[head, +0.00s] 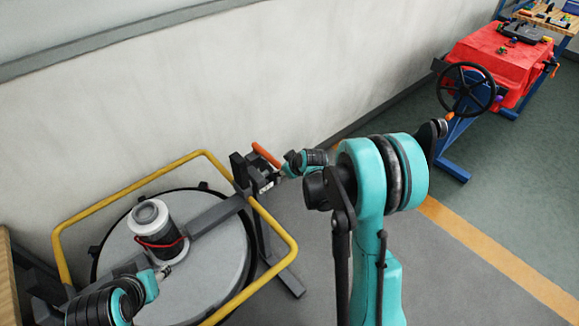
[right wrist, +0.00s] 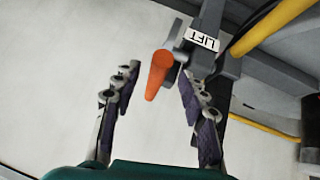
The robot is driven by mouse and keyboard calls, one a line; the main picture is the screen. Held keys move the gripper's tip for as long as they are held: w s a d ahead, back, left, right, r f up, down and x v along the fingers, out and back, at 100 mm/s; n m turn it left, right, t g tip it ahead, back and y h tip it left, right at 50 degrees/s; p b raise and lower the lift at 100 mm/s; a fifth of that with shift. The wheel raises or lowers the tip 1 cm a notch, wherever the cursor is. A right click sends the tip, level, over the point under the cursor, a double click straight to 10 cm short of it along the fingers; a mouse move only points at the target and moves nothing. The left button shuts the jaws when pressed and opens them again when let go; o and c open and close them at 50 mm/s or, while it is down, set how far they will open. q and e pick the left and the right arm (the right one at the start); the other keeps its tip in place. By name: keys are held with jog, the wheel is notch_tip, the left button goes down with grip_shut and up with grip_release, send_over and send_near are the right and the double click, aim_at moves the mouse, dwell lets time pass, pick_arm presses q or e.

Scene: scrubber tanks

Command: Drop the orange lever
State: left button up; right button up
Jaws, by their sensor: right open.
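The orange lever (head: 266,155) slants up from a dark bracket at the corner of the round tank unit, close to the wall. In the right wrist view the lever (right wrist: 158,75) lies between the two spread fingers of my right gripper (right wrist: 157,88), with a visible gap on the left side and the right finger closer. A white LIFT label (right wrist: 201,39) is on the bracket behind it. In the head view my right gripper (head: 280,173) is just right of the lever, small and partly hidden. My left gripper (head: 163,272) is low at the left over the tank; its fingers are unclear.
The tank's round grey lid (head: 215,270) carries a grey-white motor (head: 150,222) with a red cable. A yellow tube frame (head: 130,190) surrounds it. The pale wall (head: 200,100) is close behind. Floor between is clear.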

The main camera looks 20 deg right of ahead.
jog(key=v, duration=0.7)
jog(key=shift+s, duration=0.1)
jog(key=s+a+r+m, duration=0.1)
jog(key=s+a+r, duration=0.1)
jog(key=s, duration=0.6)
jog(key=s+a+r+m, duration=0.2)
jog(key=s+a+r, duration=0.1)
jog(key=s, duration=0.5)
jog(key=s+a+r+m+g+h, duration=0.1)
jog(key=s+a+r, duration=0.1)
jog(key=s, duration=0.7)
jog(key=shift+a+r+m, duration=0.25)
jog(key=shift+r+m, duration=0.05)
jog(key=shift+m, duration=0.1)
jog(key=shift+s, duration=0.1)
jog(key=shift+c, duration=1.1)
jog(key=shift+a, duration=0.1)
